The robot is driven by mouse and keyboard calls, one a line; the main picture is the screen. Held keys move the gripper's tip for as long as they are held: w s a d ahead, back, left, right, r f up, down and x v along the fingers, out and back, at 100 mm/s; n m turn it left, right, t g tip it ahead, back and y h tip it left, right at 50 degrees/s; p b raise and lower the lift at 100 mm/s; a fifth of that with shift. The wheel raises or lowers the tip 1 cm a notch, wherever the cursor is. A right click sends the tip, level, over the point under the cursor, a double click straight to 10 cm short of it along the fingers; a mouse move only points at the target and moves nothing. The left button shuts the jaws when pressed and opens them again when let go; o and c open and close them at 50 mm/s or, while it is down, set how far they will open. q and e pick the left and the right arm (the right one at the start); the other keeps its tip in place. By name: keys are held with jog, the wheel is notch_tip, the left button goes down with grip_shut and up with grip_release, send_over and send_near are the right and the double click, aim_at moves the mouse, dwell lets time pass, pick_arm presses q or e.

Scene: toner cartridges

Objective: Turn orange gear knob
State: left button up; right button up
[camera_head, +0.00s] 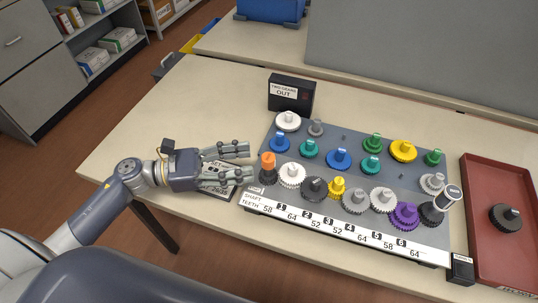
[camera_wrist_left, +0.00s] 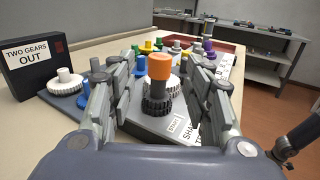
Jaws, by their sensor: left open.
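The orange knob (camera_head: 268,161) stands upright on a dark gear at the left front end of the grey gear board (camera_head: 335,148). In the left wrist view the orange knob (camera_wrist_left: 160,68) sits centred beyond my fingers, above its black gear (camera_wrist_left: 156,106). My left gripper (camera_head: 245,160) is open, lying just left of the knob and pointing at it. In the left wrist view my left gripper (camera_wrist_left: 160,85) has its fingers spread on either side of the knob's line, and I see no contact. My right gripper is not in view.
Several coloured gears stand close by, with a white gear (camera_head: 291,175) right beside the knob. A black "TWO GEARS OUT" box (camera_head: 291,93) stands behind the board. A red tray (camera_head: 482,222) with a dark gear lies at the right. The table left of the box is clear.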

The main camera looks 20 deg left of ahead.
aim_at(269, 157)
pick_arm(q)
jog(key=x, duration=0.2)
jog(key=p+x, duration=0.1)
jog(key=x, duration=0.2)
jog(key=shift+r, duration=0.2)
jog(key=shift+p+x, duration=0.3)
jog(key=shift+x, duration=0.5)
jog(key=shift+f, duration=0.2)
jog(key=shift+c, duration=0.2)
jog(key=c, duration=1)
